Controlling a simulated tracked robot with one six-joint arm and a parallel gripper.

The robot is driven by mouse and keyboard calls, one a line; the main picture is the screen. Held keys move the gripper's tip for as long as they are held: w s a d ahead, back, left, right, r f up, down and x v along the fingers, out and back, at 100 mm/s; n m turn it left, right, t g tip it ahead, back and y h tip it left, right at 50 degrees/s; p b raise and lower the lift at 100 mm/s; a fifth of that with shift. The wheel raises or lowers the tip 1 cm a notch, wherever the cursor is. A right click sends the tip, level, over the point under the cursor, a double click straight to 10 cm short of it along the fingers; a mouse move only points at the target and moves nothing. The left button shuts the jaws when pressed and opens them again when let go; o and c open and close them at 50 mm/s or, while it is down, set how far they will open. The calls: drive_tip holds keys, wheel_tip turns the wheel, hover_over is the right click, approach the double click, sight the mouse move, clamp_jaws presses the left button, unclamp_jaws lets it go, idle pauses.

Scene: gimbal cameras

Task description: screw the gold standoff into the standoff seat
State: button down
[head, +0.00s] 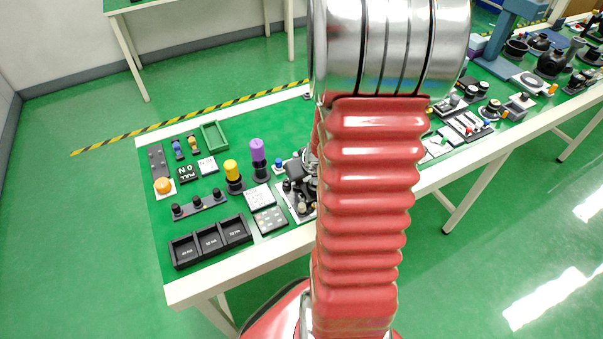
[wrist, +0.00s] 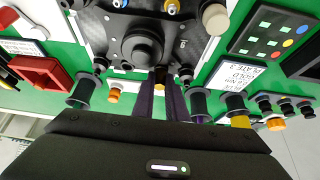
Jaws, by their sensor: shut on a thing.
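In the wrist view my gripper (wrist: 161,88) reaches up from the bottom edge with two dark purple fingers close together. A small gold piece (wrist: 160,75), which looks like the gold standoff, shows between the fingertips. Its far end lies at the lower edge of a dark plate assembly with a round black hub (wrist: 143,47). I cannot tell whether the standoff touches the assembly or sits in a hole. No standoff seat can be made out clearly. In the head view my red arm hides the gripper and the standoff; part of the dark assembly (head: 300,170) shows left of the arm.
In the wrist view dark cylinders (wrist: 82,92) (wrist: 200,103) stand on both sides of the fingers. A red tray (wrist: 40,72) is at left and a keypad (wrist: 270,40) at right. In the head view black bins (head: 209,239) and a purple-topped post (head: 257,152) stand on the green table.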

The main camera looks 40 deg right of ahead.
drive_tip(key=c, duration=1.7)
unclamp_jaws()
drive_tip(key=shift+a+r, duration=0.1)
drive_tip(key=shift+r, duration=0.1)
drive_tip(key=shift+v, duration=6.7)
drive_tip(key=shift+f, duration=0.1)
